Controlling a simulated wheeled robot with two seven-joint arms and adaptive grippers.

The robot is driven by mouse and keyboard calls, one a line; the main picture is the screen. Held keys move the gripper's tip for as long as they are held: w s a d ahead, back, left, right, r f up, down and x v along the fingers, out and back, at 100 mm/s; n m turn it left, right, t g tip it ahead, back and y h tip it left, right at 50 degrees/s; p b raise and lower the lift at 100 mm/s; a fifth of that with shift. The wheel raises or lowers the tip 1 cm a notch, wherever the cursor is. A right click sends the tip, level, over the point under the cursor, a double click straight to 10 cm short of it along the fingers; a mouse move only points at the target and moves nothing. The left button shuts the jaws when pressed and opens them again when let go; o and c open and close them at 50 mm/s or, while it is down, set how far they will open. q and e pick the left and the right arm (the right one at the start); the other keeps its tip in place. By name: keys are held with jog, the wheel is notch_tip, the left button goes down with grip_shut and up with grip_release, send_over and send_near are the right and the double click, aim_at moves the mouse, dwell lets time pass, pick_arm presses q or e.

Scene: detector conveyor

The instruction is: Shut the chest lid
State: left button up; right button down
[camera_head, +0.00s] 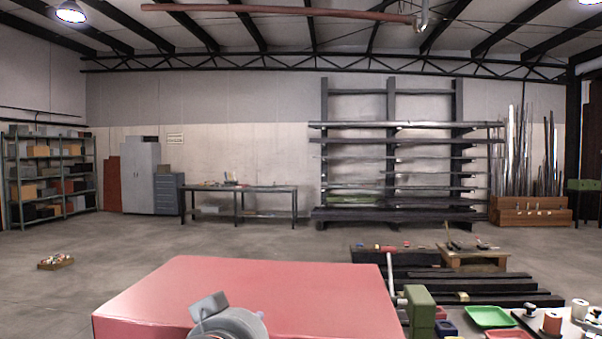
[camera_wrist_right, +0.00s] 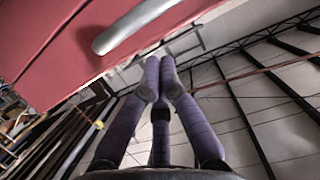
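The red chest (camera_head: 290,290) fills the bottom middle of the head view, cut off by the lower edge. Its broad red top panel shows, but how far the lid stands open cannot be told. In the right wrist view a red panel (camera_wrist_right: 60,60) of the chest fills the upper left, with a silver bar handle (camera_wrist_right: 130,27) on it. My right gripper (camera_wrist_right: 159,78) has its fingers drawn together at the tips, with nothing seen between them. It appears close below the handle; contact is not visible. My left gripper is not in view.
Right of the chest are a green block (camera_head: 420,308), a green tray (camera_head: 490,317) and several small items. Dark beams (camera_head: 470,284) lie behind them. A small box of items (camera_head: 55,262) lies on the floor at left. The floor behind the chest is largely open.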

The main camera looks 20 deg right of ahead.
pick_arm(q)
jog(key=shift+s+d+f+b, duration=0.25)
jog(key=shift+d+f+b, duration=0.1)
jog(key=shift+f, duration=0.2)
pick_arm(e)
jog(key=shift+s+a+f, duration=0.1)
jog(key=shift+s+f, duration=0.05)
jog(key=shift+f, duration=0.45)
jog(key=shift+s+a+f, duration=0.1)
jog(key=shift+f, duration=0.45)
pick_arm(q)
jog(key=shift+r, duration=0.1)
pick_arm(e)
jog(key=shift+r, duration=0.1)
